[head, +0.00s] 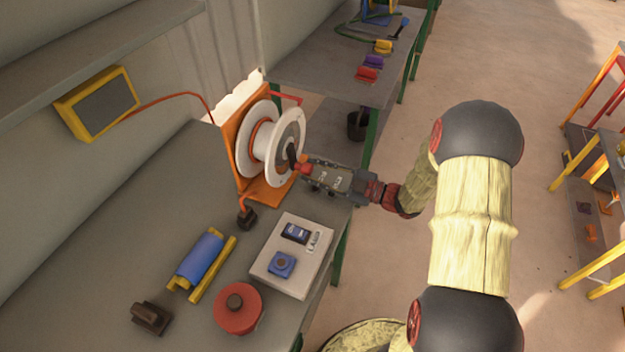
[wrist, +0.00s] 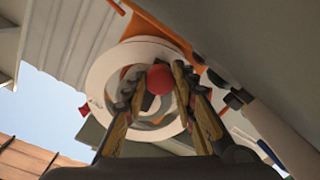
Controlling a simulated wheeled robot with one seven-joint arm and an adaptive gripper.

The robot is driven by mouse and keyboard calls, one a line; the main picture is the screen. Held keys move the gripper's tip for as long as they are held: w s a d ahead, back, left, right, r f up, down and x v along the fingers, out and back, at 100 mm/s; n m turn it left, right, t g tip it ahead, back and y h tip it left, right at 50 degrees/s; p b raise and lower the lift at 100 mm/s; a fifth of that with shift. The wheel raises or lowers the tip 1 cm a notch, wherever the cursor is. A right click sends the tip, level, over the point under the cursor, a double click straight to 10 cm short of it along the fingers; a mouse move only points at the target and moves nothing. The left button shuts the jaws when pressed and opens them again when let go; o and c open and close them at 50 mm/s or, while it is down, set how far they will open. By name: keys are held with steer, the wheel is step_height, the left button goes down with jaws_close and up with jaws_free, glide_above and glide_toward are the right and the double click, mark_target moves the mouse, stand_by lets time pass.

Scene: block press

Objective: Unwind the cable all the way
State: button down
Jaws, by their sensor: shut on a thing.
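A white cable reel (head: 262,140) stands on an orange bracket (head: 262,192) at the bench's back right. Some orange cable shows on its hub between the two flanges. A red knob (head: 306,169) on a dark crank arm (head: 292,156) sits at the reel's front face. My gripper (head: 308,171) is shut on the red knob. In the wrist view the knob (wrist: 160,79) sits between my fingertips (wrist: 165,85), with the white reel (wrist: 112,70) behind it. An orange cable (head: 165,97) runs from near the reel to a yellow-framed panel (head: 103,101) on the wall.
A dark plug (head: 247,217) hangs by the bracket's foot. A light box with switches (head: 300,255), a blue roll on a yellow stand (head: 200,256), a red disc (head: 238,308) and a brown block (head: 150,318) lie on the bench (head: 85,270). A second bench (head: 320,72) is behind.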

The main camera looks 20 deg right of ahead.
steer(key=shift+w+d+r+n+b, duration=0.15)
steer(key=shift+w+d+n+b, duration=0.35)
steer(key=shift+n, duration=0.5)
steer(key=shift+r, duration=0.1)
steer(key=c, duration=1.4)
jaws_free()
steer(key=shift+d, duration=0.1)
steer(key=v, duration=1.2)
steer(key=shift+w, duration=0.1)
